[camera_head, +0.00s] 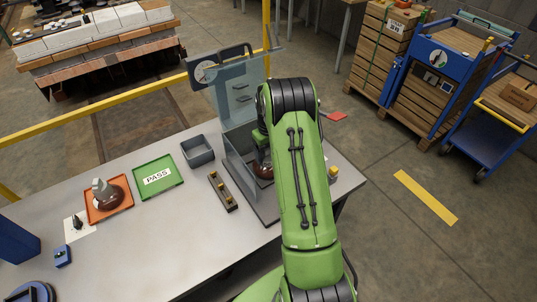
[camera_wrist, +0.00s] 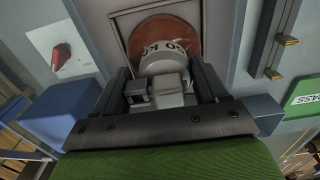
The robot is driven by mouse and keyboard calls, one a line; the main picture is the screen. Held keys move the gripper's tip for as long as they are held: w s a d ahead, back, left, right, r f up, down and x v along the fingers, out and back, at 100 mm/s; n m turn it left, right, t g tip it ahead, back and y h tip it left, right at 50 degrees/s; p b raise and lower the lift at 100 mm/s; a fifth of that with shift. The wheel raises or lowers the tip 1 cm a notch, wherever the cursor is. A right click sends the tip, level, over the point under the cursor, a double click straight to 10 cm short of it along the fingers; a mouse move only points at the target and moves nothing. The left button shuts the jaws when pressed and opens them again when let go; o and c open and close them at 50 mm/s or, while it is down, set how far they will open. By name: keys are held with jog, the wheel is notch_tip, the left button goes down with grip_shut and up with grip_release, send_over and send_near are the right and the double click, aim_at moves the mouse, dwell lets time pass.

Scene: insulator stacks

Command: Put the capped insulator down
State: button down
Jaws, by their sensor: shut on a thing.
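My gripper (camera_wrist: 165,88) is shut on the capped insulator, a reddish-brown disc (camera_wrist: 165,38) with a pale grey cap and dark lettering. The cap sits between the two dark fingers. In the head view the brown disc (camera_head: 264,172) shows low inside the open grey enclosure (camera_head: 238,142), partly hidden by my green arm. In the wrist view the disc lies over a square frame outline (camera_wrist: 118,14); I cannot tell whether it touches the surface. A second capped insulator (camera_head: 107,194) sits on the orange tray (camera_head: 94,217).
The green PASS tray (camera_head: 142,171) is empty, left of a grey bin (camera_head: 198,152). A strip with brass posts (camera_head: 222,191) lies left of the enclosure. Its clear door (camera_head: 238,90) stands raised at the back. A red piece (camera_wrist: 62,58) shows in the wrist view.

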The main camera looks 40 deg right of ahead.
jog(key=shift+w+f, duration=0.1)
jog(key=shift+f, duration=0.3)
grip_release()
jog(key=shift+f, duration=0.15)
notch_tip(320, 180, up, 13)
jog(key=shift+a+f+p, duration=0.15)
jog(key=shift+p, duration=0.5)
jog(key=s+a+r+t, duration=0.4)
jog(key=s+a+r, duration=1.2)
jog(key=a+r, duration=0.1)
jog(key=shift+n+t, duration=0.4)
jog(key=shift+t, duration=0.4)
jog(key=s+a, duration=0.1)
jog(key=s, duration=0.2)
jog(key=s+a+f, duration=0.1)
jog(key=s+a, duration=0.1)
jog(key=s, duration=0.2)
jog(key=s+a+f, duration=0.1)
jog(key=s, duration=0.3)
jog(key=shift+a+f, duration=0.1)
jog(key=shift+a, duration=0.15)
